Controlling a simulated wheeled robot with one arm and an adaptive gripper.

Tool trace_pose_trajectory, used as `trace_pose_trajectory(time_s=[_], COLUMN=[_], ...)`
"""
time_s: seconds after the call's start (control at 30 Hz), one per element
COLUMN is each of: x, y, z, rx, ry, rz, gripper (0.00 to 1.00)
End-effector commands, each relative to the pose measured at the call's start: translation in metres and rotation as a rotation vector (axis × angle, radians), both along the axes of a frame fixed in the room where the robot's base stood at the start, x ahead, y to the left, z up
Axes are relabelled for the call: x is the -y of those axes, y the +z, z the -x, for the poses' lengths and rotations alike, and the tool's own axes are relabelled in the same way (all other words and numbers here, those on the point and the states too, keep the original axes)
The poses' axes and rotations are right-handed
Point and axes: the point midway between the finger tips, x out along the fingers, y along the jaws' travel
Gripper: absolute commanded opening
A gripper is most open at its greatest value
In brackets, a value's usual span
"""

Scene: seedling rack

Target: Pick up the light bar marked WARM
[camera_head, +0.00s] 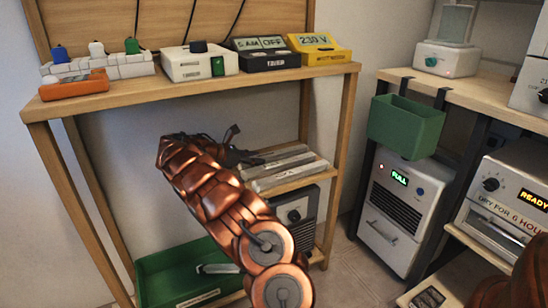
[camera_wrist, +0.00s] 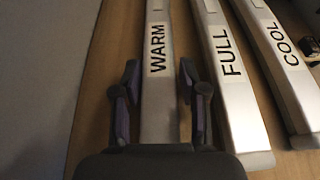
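The light bar marked WARM (camera_wrist: 158,80) is a pale grey strip with black letters, leftmost of three bars in the wrist view. My gripper (camera_wrist: 160,72) is open, with one finger on each side of this bar and a small gap on both sides. The bar's near end is hidden by the gripper body. Bars marked FULL (camera_wrist: 230,65) and COOL (camera_wrist: 282,45) lie to its right. In the head view the bars (camera_head: 290,168) lie on a middle wooden shelf, their labels unreadable. My gripper (camera_head: 240,155) is at their left ends, partly hidden by my arm.
The right finger is close to the FULL bar. Below the shelf are a dark box with a knob (camera_head: 297,214) and a green tray (camera_head: 165,262). Above is a wooden top (camera_head: 130,92) carrying several devices. A green bin (camera_head: 405,125) hangs at the right.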

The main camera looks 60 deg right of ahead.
Motion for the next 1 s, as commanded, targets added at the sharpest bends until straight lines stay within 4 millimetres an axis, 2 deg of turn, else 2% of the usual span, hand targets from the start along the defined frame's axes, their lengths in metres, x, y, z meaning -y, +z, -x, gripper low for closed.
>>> trace_pose_trajectory(time_s=[0.03, 0.37, 0.73, 0.87, 1.0], x=[0.000, 0.000, 0.000, -0.001, -0.001], y=[0.000, 0.000, 0.004, 0.015, 0.036], z=[0.000, 0.000, 0.000, 0.000, -0.001], rx=[0.000, 0.000, 0.000, -0.002, -0.001], ry=[0.000, 0.000, 0.001, 0.000, 0.002], rz=[0.000, 0.000, 0.001, 0.002, 0.002], gripper=[0.34, 0.00, 0.00, 0.00, 0.00])
